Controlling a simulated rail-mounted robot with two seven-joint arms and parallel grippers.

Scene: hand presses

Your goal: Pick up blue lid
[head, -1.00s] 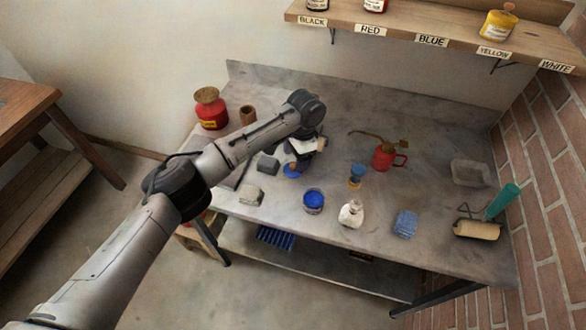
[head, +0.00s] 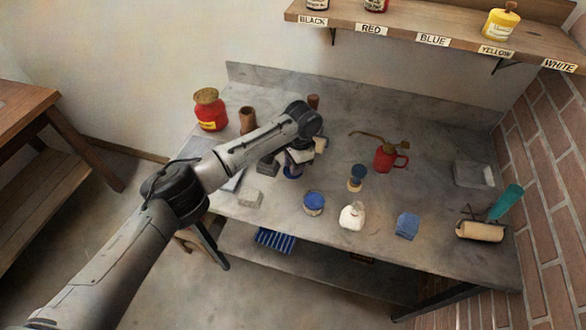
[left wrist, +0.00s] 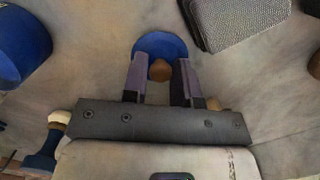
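The blue lid (left wrist: 160,44) is a round disc with a brown wooden knob (left wrist: 160,70). It lies on the grey workbench, and in the head view its blue edge (head: 292,173) shows just below my left gripper (head: 299,158). In the left wrist view my left gripper (left wrist: 161,66) is open, with one finger on each side of the knob. I cannot tell whether the fingers touch it. My right gripper is not in view.
A blue-filled tin (head: 313,202) stands to the right of the lid. Grey blocks (head: 250,197) are on the left. A labelled shelf (head: 440,32) hangs above.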

